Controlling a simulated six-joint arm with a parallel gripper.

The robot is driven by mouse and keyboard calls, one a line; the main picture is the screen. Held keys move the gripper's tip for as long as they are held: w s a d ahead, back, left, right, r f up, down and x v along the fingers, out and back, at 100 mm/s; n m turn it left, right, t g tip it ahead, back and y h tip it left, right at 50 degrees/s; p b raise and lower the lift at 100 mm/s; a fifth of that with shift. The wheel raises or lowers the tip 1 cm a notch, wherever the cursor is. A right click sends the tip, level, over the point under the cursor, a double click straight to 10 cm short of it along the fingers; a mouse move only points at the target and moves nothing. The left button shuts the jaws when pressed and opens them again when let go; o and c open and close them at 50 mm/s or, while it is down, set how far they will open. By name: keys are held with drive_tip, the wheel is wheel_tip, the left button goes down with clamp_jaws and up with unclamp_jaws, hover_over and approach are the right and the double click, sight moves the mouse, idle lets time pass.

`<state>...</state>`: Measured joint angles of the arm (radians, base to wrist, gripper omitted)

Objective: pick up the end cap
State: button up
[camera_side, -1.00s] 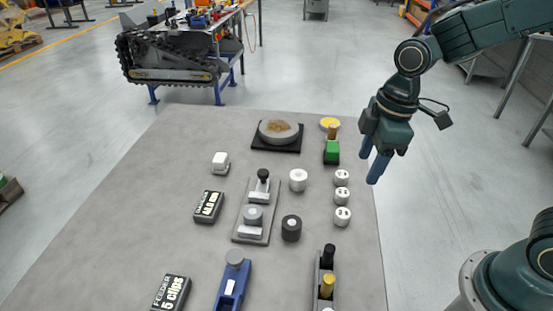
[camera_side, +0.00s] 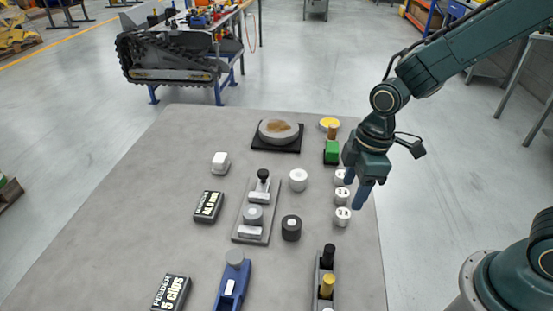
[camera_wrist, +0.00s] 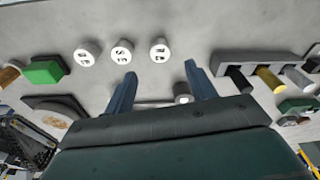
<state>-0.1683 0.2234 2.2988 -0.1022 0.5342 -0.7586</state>
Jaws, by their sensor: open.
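Three small white round caps with dark marks on their tops stand in a row near the mat's right edge; I take these as the end caps. In the side view they are the far cap (camera_side: 340,176), the middle cap (camera_side: 341,195) and the near cap (camera_side: 342,216). In the wrist view, the caps (camera_wrist: 122,51) stand beyond my fingertips, the rightmost one (camera_wrist: 160,50) roughly in line with the gap. My gripper (camera_wrist: 160,69) is open, above the row, with no cap held.
A green block (camera_side: 332,151) stands behind the row. A rack with black and gold pegs (camera_side: 316,284) is in front. A black roller (camera_side: 291,228), a white roller (camera_side: 298,180) and a grey plate fixture (camera_side: 240,217) stand to the left. Free mat lies farther left.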

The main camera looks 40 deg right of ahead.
sight(344, 213)
drive_tip(key=shift+w+a+f, duration=0.1)
drive_tip(key=shift+a+f, duration=0.05)
drive_tip(key=shift+f, duration=1.35)
drive_tip(key=shift+f, duration=0.15)
drive_tip(key=shift+w+a+f, duration=0.1)
drive_tip(key=shift+a+f, duration=0.05)
drive_tip(key=shift+f, duration=1.05)
drive_tip(key=shift+w+a+f, duration=0.1)
drive_tip(key=shift+f, duration=1.1)
drive_tip(key=c, duration=1.1)
drive_tip(key=shift+o, duration=0.2)
drive_tip(key=shift+r, duration=0.1)
wheel_tip(344, 213, up, 20)
